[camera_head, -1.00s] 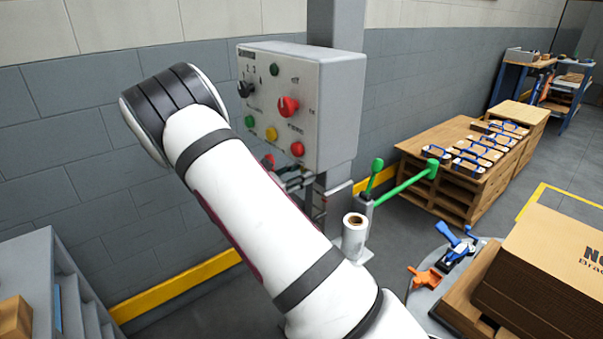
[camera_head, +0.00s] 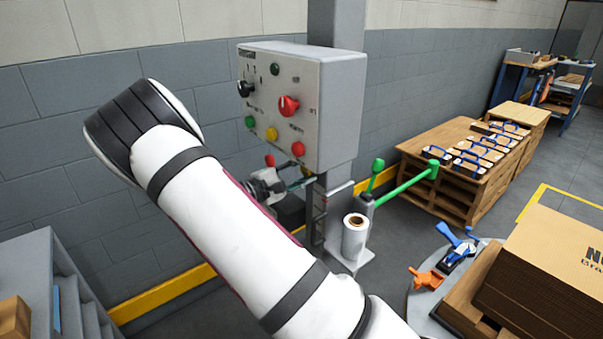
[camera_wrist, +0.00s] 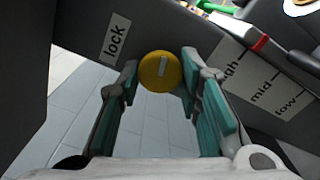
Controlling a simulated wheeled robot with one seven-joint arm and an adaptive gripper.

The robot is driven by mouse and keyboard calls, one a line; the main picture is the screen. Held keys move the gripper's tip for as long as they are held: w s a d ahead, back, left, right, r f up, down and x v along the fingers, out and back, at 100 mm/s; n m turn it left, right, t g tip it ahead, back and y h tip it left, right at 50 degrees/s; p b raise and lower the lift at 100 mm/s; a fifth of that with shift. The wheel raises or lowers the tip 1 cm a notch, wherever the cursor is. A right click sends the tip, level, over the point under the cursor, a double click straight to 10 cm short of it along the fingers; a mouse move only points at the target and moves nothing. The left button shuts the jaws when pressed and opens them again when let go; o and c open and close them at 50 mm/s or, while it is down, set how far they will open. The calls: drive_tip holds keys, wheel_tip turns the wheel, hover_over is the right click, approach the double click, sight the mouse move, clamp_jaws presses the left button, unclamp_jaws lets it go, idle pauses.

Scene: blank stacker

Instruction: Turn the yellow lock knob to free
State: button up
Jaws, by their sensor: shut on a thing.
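The yellow lock knob (camera_wrist: 160,71) is round, with a pale bar across its face that stands nearly upright in the wrist view. It sits on a dark panel, with a white "lock" label (camera_wrist: 115,38) to its left. My gripper (camera_wrist: 160,73) is shut on the knob, one finger on each side; the teal finger pads show behind the tips.
A grey control box (camera_head: 335,110) with buttons and dials hangs above my gripper. A high/mid/low scale (camera_wrist: 262,72) with a red pointer (camera_wrist: 260,43) lies right of the knob. A white roll (camera_head: 355,238) and green-handled bar (camera_head: 405,184) stand to the right.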

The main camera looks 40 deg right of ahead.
drive_tip(key=shift+m, duration=1.5)
drive_tip(key=o, duration=1.2)
drive_tip(key=shift+a, duration=0.1)
drive_tip(key=a, duration=1.2)
drive_tip(key=shift+s, duration=0.25)
drive_tip(key=shift+d, duration=0.1)
